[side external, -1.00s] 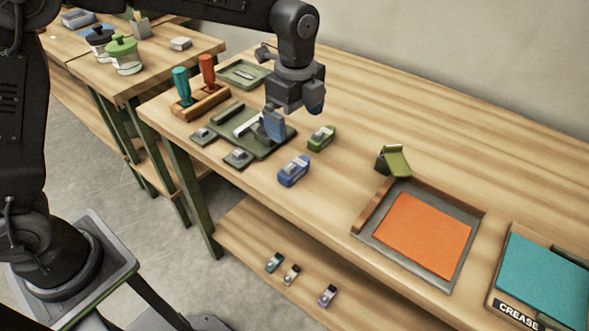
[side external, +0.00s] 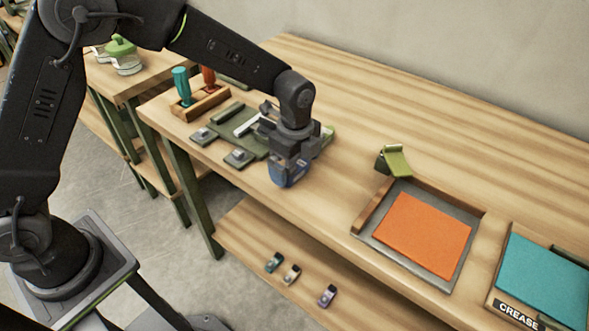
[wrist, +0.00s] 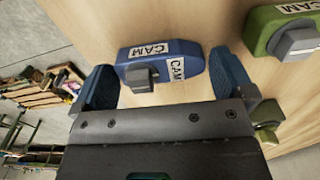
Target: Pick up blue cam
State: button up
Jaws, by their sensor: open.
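The blue cam (wrist: 185,52) is a blue block with white CAM labels and a grey knob, lying on the wooden table. In the wrist view it sits between the two blue fingertips of my gripper (wrist: 165,80), which are apart, one on each side of it. I cannot tell whether either finger touches it. In the side external view my gripper (side external: 290,178) is low over the table at the cam's place, and the cam is mostly hidden behind the fingers.
A green cam (wrist: 285,30) lies close to the right finger in the wrist view. A green tray (side external: 220,120) with small grey-topped blocks is left of my gripper. A green stand (side external: 394,160) and an orange sheet (side external: 424,232) are to the right. The table between is clear.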

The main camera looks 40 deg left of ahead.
jog(key=shift+r, duration=0.1)
jog(key=c, duration=0.9)
